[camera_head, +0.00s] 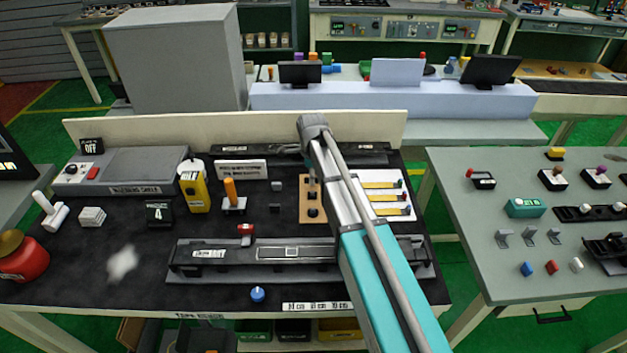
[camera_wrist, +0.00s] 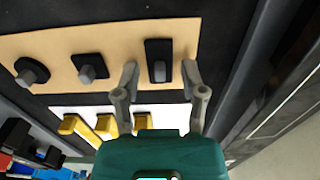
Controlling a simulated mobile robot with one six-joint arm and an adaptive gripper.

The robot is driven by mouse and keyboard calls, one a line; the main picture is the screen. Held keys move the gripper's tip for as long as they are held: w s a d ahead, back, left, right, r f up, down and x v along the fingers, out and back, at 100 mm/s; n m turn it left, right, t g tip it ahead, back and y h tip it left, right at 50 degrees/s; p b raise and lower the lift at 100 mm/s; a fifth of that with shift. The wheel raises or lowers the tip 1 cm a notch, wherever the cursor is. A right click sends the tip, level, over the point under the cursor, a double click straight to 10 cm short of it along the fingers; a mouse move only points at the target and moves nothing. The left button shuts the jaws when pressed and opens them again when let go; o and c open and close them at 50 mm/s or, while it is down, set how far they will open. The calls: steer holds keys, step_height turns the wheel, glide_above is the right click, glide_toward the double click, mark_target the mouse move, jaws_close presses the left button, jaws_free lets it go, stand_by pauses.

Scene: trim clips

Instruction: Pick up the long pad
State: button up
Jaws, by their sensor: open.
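The long pad (camera_wrist: 158,47) is a black rectangular block with a grey peg on it. It lies at the right end of a tan board (camera_wrist: 117,40) in the wrist view. My gripper (camera_wrist: 160,67) is open, with one grey finger on each side of the long pad in that view. I see no finger closed on it, and I cannot tell how far the fingertips are above the board. Two other black pads with grey pegs sit on the same board, a squarer one (camera_wrist: 92,68) and a rounder one (camera_wrist: 30,72).
A white panel with yellow strips (camera_head: 383,184) lies right of the board in the head view. A dark rail (camera_head: 236,151) runs behind, with a cream wall (camera_head: 110,133) beyond it. A long black fixture (camera_head: 220,254) lies in front. A yellow bottle (camera_head: 193,187) stands left.

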jaws_close()
steer(key=shift+r, duration=0.2)
stand_by(0.4)
step_height(320, 180, up, 3)
steer(key=p, duration=0.3)
steer(key=s+r+p, duration=0.9)
steer(key=s+p, duration=0.1)
steer(key=s, duration=0.4)
steer(key=shift+r, duration=0.3)
stand_by(0.3)
